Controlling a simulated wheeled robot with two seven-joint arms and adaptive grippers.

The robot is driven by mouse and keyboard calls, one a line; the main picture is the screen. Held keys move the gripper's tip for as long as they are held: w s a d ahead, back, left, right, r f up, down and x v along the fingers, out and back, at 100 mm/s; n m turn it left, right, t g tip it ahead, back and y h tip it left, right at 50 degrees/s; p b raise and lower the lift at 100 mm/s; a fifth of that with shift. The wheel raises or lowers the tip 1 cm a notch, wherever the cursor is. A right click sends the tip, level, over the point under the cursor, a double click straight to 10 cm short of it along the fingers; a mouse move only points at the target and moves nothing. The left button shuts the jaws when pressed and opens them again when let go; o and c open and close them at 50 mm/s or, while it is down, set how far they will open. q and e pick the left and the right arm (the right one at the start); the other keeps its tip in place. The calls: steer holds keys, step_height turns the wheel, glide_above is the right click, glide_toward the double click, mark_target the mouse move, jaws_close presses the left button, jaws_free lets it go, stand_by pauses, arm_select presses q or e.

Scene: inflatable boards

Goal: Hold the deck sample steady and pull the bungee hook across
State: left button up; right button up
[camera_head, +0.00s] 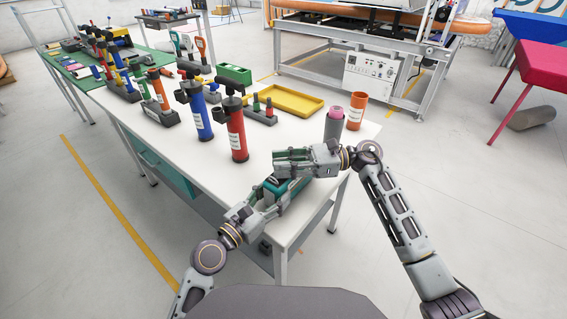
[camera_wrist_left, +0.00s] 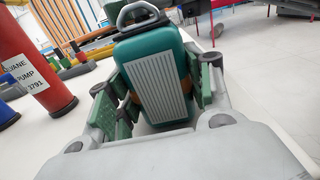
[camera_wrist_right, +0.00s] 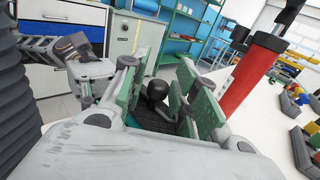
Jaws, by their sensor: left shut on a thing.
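The deck sample is a teal block (camera_head: 288,190) with a grey ribbed pad, at the near right corner of the white table. In the left wrist view the block (camera_wrist_left: 158,75) stands between the fingers of my left gripper (camera_wrist_left: 155,105), which is shut on its sides. A grey metal loop (camera_wrist_left: 137,12) and a black part show at its far end; I cannot tell if this is the bungee hook. My right gripper (camera_head: 285,158) is just above and beyond the block. In the right wrist view its fingers are apart, with a round black knob (camera_wrist_right: 157,90) between them, contact not visible.
A red pump (camera_head: 237,135) and a blue pump (camera_head: 200,115) stand left of my grippers. A grey cylinder (camera_head: 334,124) and an orange cup (camera_head: 356,110) stand behind the right gripper. A yellow tray (camera_head: 284,100) lies farther back. The table's front left surface is clear.

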jaws_close()
steer(key=shift+w+d, duration=0.85)
steer(key=shift+w, duration=0.3)
steer(key=shift+w+d, duration=0.85)
steer(key=shift+w, duration=0.3)
steer(key=shift+w+d, duration=0.85)
steer(key=shift+w, duration=0.3)
steer(key=shift+o, duration=2)
jaws_free()
steer(key=w+d, duration=0.2)
steer(key=d, duration=1)
